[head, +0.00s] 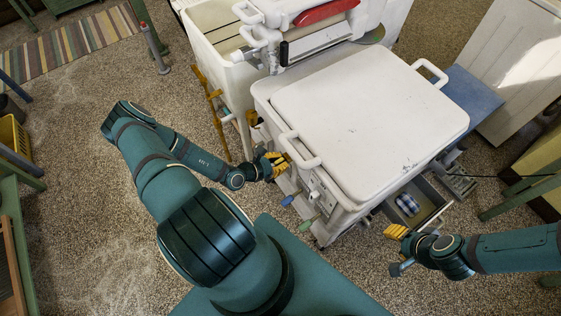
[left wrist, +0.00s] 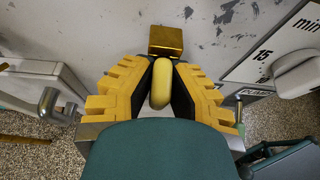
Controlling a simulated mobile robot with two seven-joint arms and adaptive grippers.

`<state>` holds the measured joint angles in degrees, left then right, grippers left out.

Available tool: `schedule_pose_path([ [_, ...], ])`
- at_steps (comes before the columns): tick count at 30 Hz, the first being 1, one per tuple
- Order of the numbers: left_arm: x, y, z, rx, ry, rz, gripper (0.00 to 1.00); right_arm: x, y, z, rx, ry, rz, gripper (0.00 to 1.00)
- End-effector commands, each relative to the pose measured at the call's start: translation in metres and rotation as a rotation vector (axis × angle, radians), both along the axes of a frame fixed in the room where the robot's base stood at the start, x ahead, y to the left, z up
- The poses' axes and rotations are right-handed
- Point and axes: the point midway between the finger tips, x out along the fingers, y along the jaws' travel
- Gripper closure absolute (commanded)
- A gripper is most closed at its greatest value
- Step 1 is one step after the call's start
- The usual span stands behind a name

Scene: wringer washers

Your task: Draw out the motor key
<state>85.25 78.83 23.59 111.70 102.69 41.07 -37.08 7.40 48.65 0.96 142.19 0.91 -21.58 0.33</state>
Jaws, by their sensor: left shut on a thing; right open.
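A cream oval grip, which I take to be the motor key (left wrist: 160,83), stands between the fingers of my left gripper (left wrist: 159,90) in the left wrist view. A brass block (left wrist: 166,40) on the washer's white wall is directly behind it; I cannot tell how far the key sits in it. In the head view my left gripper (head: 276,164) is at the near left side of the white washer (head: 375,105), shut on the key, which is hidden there. My right gripper (head: 396,232) is open and empty beside the open drawer.
The open drawer (head: 432,213) holds a blue checked cloth (head: 407,204). A cream tub (head: 222,45) and the wringer (head: 325,40) stand behind.

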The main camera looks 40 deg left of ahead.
Motion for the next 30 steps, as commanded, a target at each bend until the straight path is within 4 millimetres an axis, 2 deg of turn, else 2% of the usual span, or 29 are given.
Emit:
schedule_pose_path([
  [30,-0.043,0.012,0.0,0.0,0.002,0.0,1.0,0.0,0.0,0.006,0.0,0.0,0.0,0.53],
])
